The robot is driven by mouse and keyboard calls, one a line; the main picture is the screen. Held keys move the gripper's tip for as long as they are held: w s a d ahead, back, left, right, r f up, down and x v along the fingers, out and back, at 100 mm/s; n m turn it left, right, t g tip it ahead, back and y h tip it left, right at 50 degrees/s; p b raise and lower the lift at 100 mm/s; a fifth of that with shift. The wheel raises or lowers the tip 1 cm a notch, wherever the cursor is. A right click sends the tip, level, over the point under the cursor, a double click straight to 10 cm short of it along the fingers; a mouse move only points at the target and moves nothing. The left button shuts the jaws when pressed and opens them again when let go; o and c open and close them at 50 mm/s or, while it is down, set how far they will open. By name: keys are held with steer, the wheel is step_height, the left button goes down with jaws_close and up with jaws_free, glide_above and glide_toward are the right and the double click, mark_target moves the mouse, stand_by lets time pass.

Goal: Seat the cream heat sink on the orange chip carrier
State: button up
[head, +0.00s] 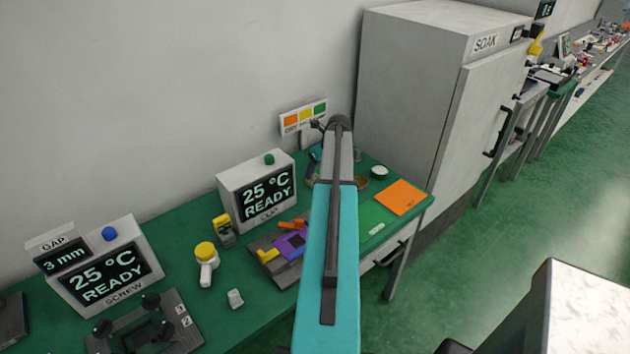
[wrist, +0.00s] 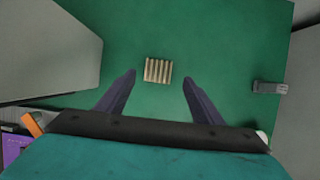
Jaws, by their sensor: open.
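The cream heat sink (wrist: 158,70), a small block with upright fins, lies on the green bench in the wrist view. My gripper (wrist: 158,79) is open, its two dark fingers apart on either side of the heat sink's near edge. I see no contact, and the height above the bench is unclear. In the head view my arm hides the heat sink and most of the gripper. An orange piece (head: 293,224) sits beside a purple part (head: 290,245) on a grey fixture; I cannot tell whether it is the orange chip carrier. An orange piece also shows in the wrist view (wrist: 32,124).
A flat orange square (head: 401,197) lies near the bench's right end. Two display boxes read 25 °C READY, one marked SCREW (head: 105,270) and one further right (head: 258,192). The tall SOAK cabinet (head: 420,95) stands beyond the bench. Bench around the heat sink is clear.

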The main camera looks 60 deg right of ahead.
mark_target(316, 176)
steer(key=shift+p+x, duration=1.1)
steer(key=shift+x, duration=1.45)
steer(key=shift+s+a+f, duration=0.1)
steer(key=shift+s+a, duration=0.05)
steer(key=c, duration=1.2)
steer(key=shift+o, duration=0.2)
steer(key=shift+r+b, duration=0.7)
steer(key=shift+r, duration=0.75)
steer(key=shift+s+a+r, duration=0.1)
steer(key=shift+s+r, duration=0.1)
steer(key=shift+r, duration=0.1)
steer(key=s+a+b, duration=0.1)
steer(key=s+a, duration=0.1)
steer(key=s, duration=0.2)
steer(key=s+a+r+b, duration=0.1)
steer(key=s+a+b, duration=0.1)
steer(key=s, duration=0.3)
steer(key=s+a+b, duration=0.2)
steer(key=s, duration=0.3)
steer(key=shift+s+r, duration=0.15)
steer(key=shift+r, duration=0.1)
